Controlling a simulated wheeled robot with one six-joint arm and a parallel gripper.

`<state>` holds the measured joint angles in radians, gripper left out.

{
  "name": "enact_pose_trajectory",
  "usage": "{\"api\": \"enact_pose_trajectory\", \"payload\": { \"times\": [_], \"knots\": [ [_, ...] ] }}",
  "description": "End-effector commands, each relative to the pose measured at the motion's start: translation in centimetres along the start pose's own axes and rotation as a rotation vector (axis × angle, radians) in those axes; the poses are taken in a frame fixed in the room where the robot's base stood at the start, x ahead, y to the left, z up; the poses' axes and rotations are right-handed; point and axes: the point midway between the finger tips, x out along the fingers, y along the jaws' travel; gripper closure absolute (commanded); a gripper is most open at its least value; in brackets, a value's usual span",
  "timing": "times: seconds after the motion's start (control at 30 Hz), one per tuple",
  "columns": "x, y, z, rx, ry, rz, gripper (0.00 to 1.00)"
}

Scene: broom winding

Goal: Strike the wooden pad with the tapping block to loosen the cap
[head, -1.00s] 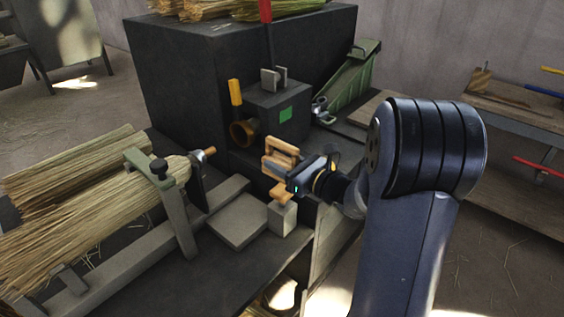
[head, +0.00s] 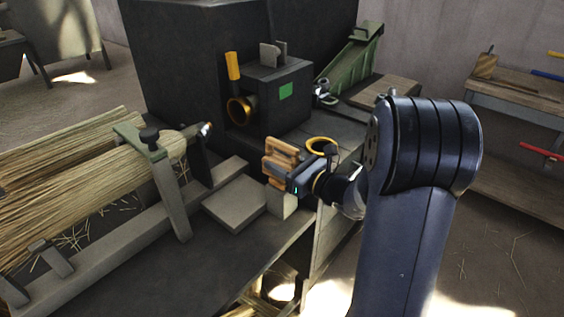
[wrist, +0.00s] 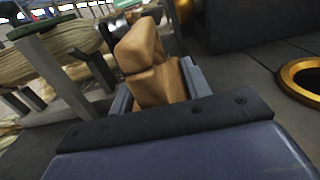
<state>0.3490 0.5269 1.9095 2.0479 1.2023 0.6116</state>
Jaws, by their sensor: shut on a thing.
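My gripper (head: 283,174) is shut on the wooden tapping block (head: 281,152), a tan block with a stepped outline, above a short grey post (head: 281,205). The block also shows between my fingers in the wrist view (wrist: 155,85). The wooden pad, seen earlier on top of the post, is mostly hidden behind my gripper, so I cannot tell whether the block touches it. I cannot tell for certain which part is the cap.
A brass ring (head: 321,145) lies right of my gripper. A dark machine box with a green patch (head: 286,91) and a brass funnel (head: 241,110) stands behind. A broom bundle (head: 75,180) lies in the clamp at left. A flat grey plate (head: 234,203) is nearby.

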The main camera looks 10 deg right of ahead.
Motion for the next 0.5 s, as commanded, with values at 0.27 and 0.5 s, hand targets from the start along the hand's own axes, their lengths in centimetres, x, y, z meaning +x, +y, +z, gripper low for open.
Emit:
{"api": "enact_pose_trajectory", "payload": {
  "times": [0.27, 0.5],
  "knots": [
    [-0.1, 0.1, 1.3, 0.002, 0.007, 0.0, 0.91],
    [0.0, 0.0, 4.4, 0.002, 0.004, 0.0, 0.91]
  ]
}}
